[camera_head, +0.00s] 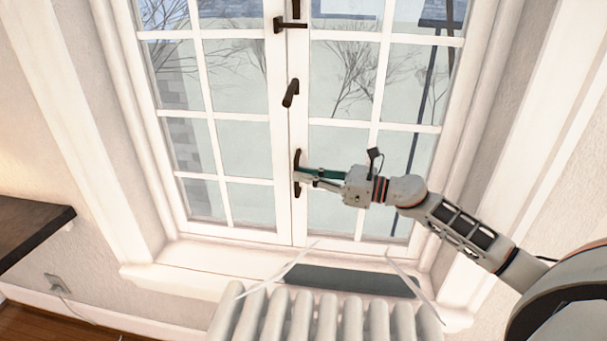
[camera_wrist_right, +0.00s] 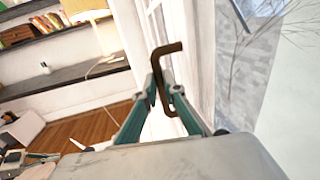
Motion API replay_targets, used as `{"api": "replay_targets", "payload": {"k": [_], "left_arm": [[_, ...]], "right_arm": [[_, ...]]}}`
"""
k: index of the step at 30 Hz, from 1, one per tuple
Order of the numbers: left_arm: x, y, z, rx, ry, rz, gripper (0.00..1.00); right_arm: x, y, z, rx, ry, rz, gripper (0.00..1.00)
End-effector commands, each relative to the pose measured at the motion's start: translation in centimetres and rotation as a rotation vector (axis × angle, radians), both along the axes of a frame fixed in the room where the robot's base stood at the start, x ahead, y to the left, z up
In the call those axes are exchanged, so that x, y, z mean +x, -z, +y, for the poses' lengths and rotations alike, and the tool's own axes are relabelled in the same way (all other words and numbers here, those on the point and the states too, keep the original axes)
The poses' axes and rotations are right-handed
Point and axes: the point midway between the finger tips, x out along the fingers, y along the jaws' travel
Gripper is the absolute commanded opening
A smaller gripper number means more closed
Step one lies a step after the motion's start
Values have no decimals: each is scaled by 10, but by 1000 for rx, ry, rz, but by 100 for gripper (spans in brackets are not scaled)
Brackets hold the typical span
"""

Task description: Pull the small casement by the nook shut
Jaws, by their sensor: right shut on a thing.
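The white casement window (camera_head: 290,222) has two tall leaves with several panes each, meeting at a middle stile. A dark upright pull handle (camera_head: 297,158) sits low on that stile. My right gripper (camera_head: 303,177) reaches in from the right and is shut on this handle. In the right wrist view, the dark bent handle (camera_wrist_right: 167,48) passes between the green fingers of the gripper (camera_wrist_right: 163,95). In the head view the leaves look nearly in line; I cannot tell how far either stands open.
A white radiator (camera_head: 325,315) stands below the sill (camera_head: 215,258). A dark latch lever (camera_head: 291,92) is above the handle. A dark shelf (camera_head: 30,225) juts in at the left. The right wrist view shows wall shelves (camera_wrist_right: 62,83) and a wood floor (camera_wrist_right: 90,125).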

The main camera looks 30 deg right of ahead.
Motion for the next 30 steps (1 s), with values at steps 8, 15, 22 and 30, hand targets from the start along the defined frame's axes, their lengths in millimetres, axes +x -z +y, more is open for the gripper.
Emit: {"api": "replay_targets", "payload": {"k": [8,15,22,30], "left_arm": [[-1,1,-2,-3,2,3,0],[-13,11,-4,-3,8,30,0],[-10,8,-3,-3,6,22,0],[-9,7,-3,-4,4,19,0]], "right_arm": [[-4,3,5,3,-15,9,26],[-3,2,3,2,-10,7,26],[-15,4,-9,0,-7,9,26],[-44,4,-34,1,-10,10,26]]}}
